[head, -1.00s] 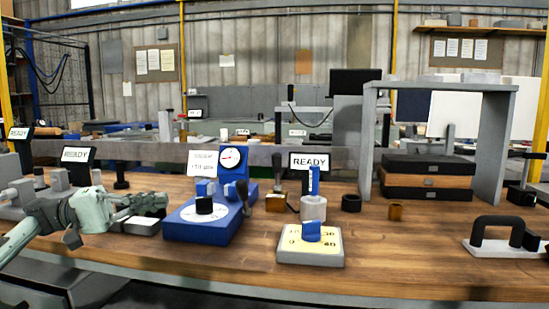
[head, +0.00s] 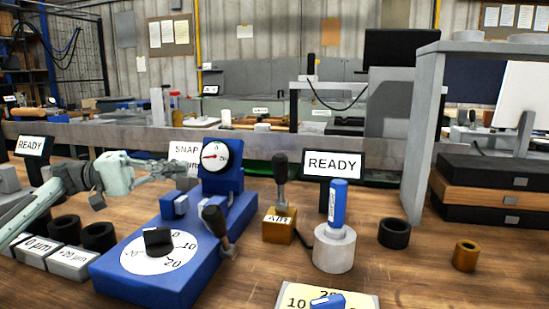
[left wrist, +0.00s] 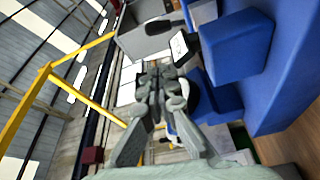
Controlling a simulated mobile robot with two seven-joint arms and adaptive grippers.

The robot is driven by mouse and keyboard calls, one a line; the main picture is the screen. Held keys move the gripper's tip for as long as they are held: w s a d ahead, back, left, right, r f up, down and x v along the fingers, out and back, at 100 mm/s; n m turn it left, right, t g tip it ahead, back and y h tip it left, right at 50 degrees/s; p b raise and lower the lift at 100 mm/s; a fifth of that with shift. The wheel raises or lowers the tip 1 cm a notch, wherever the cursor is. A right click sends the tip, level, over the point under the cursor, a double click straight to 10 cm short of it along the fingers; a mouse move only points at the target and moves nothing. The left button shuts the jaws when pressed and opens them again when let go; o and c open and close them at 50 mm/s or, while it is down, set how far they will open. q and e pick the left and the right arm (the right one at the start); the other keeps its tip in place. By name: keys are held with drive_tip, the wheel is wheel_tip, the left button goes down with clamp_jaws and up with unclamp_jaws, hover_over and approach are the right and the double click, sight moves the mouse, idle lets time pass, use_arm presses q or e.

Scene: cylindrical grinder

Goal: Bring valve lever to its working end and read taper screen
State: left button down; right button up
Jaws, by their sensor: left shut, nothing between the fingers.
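The valve lever (head: 281,170), a dark handle on a thin stem, stands upright on a brass block labelled AIR (head: 279,226). Just right of it a black-framed screen (head: 333,164) reads READY. In front of that screen a blue plug gauge (head: 338,205) stands upright in a pale round holder (head: 334,250). My left gripper (head: 190,166) is shut and empty, in front of the SNAP sign and left of the dial, well left of the valve lever and apart from it. In the left wrist view the closed fingers (left wrist: 157,75) show beside blue blocks. My right gripper is not in view.
The blue snap fixture (head: 190,245) with dial (head: 215,155), knob and its own small lever (head: 215,220) stands between my left gripper and the valve. A second READY screen (head: 30,145) is at far left. Dark rings, a brass ring (head: 466,255) and stacked cases lie right.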

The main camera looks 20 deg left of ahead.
use_arm(q)
drive_tip(key=p, duration=0.4)
approach(281, 182)
drive_tip(key=w+d+r, duration=0.4)
drive_tip(key=w+d, duration=0.2)
drive_tip(key=shift+w+d+f, duration=0.1)
drive_tip(key=shift+d+f, duration=0.15)
drive_tip(key=shift+d, duration=0.05)
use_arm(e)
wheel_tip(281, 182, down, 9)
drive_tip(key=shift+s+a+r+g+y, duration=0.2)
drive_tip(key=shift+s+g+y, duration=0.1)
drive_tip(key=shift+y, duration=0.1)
use_arm(q)
drive_tip(key=shift+w, duration=0.1)
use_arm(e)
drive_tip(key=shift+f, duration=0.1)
